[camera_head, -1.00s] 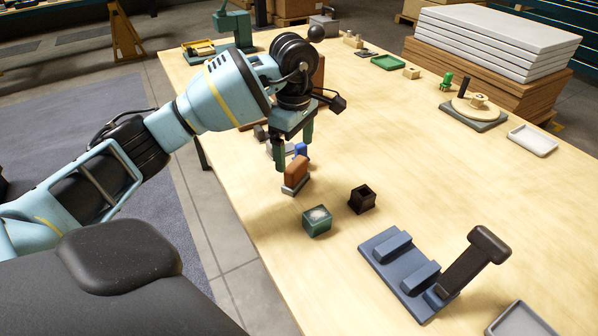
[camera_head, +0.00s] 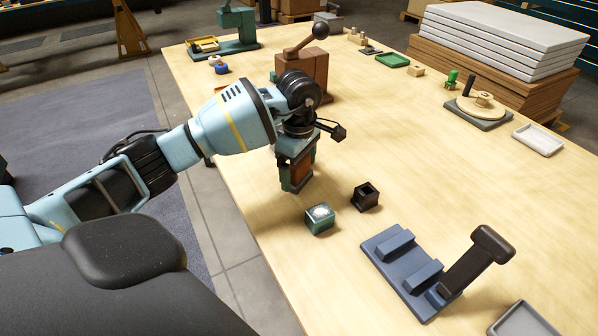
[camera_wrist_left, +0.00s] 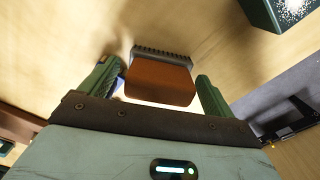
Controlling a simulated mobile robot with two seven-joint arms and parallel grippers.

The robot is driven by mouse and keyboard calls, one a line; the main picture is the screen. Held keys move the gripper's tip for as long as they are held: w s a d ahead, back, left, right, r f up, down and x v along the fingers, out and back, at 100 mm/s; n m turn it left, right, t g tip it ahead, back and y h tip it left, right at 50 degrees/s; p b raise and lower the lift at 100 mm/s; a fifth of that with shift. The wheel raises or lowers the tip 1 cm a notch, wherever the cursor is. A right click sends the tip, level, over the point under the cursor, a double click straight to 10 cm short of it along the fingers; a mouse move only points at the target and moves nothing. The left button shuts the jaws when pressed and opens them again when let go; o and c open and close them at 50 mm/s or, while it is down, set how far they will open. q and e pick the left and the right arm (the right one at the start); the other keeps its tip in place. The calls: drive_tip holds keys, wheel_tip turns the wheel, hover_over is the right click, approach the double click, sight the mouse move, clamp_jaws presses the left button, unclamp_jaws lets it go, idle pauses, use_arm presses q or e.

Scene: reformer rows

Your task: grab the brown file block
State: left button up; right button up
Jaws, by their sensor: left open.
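The brown file block (camera_head: 301,171) stands on the wooden table, mostly hidden behind my left gripper (camera_head: 297,182) in the head view. In the left wrist view the block (camera_wrist_left: 160,82) shows a brown body with a grey toothed edge at its far side. My left gripper (camera_wrist_left: 155,82) is open, with one green finger on each side of the block. A small gap shows on the right; the left finger is close to the block, and I cannot tell if it touches. My right gripper is not in view.
A green box with a speckled top (camera_head: 319,219) and a small black open box (camera_head: 365,197) stand just in front. A blue stand with a black handle (camera_head: 405,275) is nearer. A brown block with a ball lever (camera_head: 310,65) stands behind. The table's right middle is clear.

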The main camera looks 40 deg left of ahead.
use_arm(q)
drive_tip(key=shift+c, duration=0.3)
drive_tip(key=c, duration=1.1)
drive_tip(key=shift+r, duration=0.15)
drive_tip(key=shift+r, duration=0.45)
wheel_tip(320, 180, up, 2)
drive_tip(key=shift+r, duration=0.2)
drive_tip(key=s, duration=0.5)
drive_tip(key=s+r, duration=0.1)
drive_tip(key=s, duration=0.4)
drive_tip(key=s+b, duration=0.1)
drive_tip(key=s, duration=0.5)
drive_tip(key=shift+a+r, duration=0.2)
drive_tip(key=shift+a, duration=0.05)
